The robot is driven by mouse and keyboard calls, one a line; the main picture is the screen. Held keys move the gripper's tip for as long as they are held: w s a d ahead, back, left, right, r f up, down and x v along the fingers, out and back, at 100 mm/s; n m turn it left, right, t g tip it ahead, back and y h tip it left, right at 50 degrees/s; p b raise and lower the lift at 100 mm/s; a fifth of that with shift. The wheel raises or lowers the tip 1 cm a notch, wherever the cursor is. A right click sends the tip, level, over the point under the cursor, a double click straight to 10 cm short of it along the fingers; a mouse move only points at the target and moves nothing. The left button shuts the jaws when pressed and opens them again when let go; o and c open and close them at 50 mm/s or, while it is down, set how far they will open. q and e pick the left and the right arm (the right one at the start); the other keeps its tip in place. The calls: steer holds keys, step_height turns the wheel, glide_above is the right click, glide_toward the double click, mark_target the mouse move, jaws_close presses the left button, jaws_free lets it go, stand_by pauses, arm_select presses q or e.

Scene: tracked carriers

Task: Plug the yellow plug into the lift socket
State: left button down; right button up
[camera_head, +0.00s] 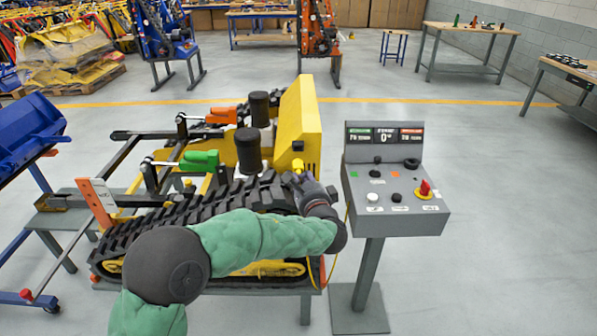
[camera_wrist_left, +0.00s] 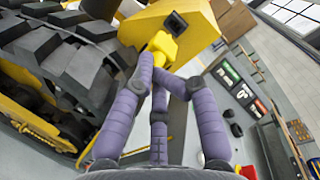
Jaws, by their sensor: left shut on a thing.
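The yellow plug (camera_head: 298,165) is in the fingers of my left gripper (camera_head: 297,177), in front of the yellow end housing of the tracked carrier. My left gripper is shut on it; in the left wrist view the purple-grey fingers (camera_wrist_left: 156,70) close around the plug (camera_wrist_left: 161,46). The lift socket (camera_head: 298,146) looks like a dark square opening on the housing, just above the plug. It also shows in the left wrist view (camera_wrist_left: 176,23), just beyond the plug's tip. The plug appears outside the opening; the exact gap is hard to tell. My right gripper is not in view.
The carrier's black track (camera_head: 170,222) lies beside my left arm. A grey control console (camera_head: 395,222) with buttons and a red switch stands close to the right. A yellow cable (camera_head: 338,243) hangs between carrier and console. Open floor lies farther right.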

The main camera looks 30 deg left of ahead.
mark_target(300, 161)
arm_select(q)
steer(key=shift+s, duration=0.1)
steer(key=shift+w+a+f+h+b, duration=0.1)
steer(key=shift+w+a+h+b, duration=0.1)
steer(key=shift+w+a+b, duration=0.3)
steer(key=shift+w+a+h+b, duration=0.2)
steer(key=shift+w+a+b, duration=0.1)
steer(key=shift+w+b, duration=0.3)
steer(key=shift+w+a, duration=0.2)
steer(key=shift+w, duration=0.15)
steer(key=shift+w+a, duration=0.5)
steer(key=shift+w, duration=0.4)
steer(key=shift+w+a+m+t+h, duration=0.15)
steer(key=shift+w+a, duration=0.2)
steer(key=shift+w, duration=0.2)
steer(key=shift+w+a+m+t+h, duration=0.15)
steer(key=shift+w+a, duration=0.2)
steer(key=shift+w, duration=0.2)
stand_by(1.9)
steer(key=c, duration=1)
jaws_free()
